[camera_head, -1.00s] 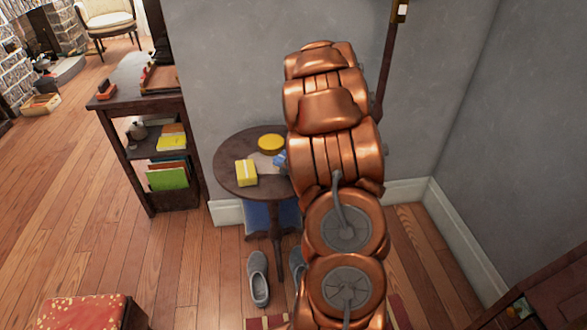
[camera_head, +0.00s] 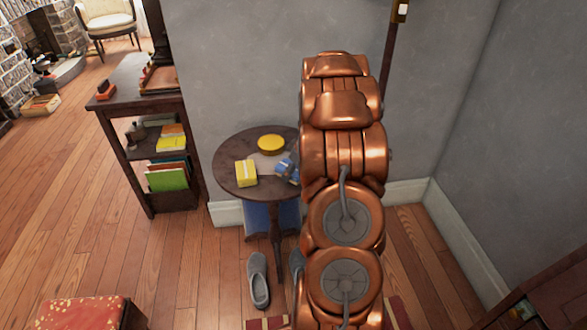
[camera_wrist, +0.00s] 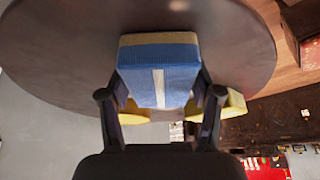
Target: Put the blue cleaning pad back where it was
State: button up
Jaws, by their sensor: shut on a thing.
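The blue cleaning pad (camera_wrist: 160,85) has a pale stripe and a tan layer along its far edge in the wrist view. My gripper (camera_wrist: 160,93) is shut on it, one dark finger on each side. In the head view the pad (camera_head: 284,166) is at the right part of the small round dark table (camera_head: 229,180), beside my arm. My arm hides the table's right edge there. I cannot tell whether the pad touches the tabletop.
A round yellow thing (camera_head: 271,144) and a yellow block (camera_head: 246,173) stand on the table, left of the pad. A pale patch lies between them and the pad. A dark shelf (camera_head: 155,133) is at the left, a grey wall (camera_head: 240,60) behind.

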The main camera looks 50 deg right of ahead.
jog(key=o, duration=1.1)
jog(key=shift+f, duration=0.1)
jog(key=p+v, duration=0.1)
jog(key=v, duration=1.1)
jog(key=shift+w+r, duration=0.2)
jog(key=shift+r, duration=0.15)
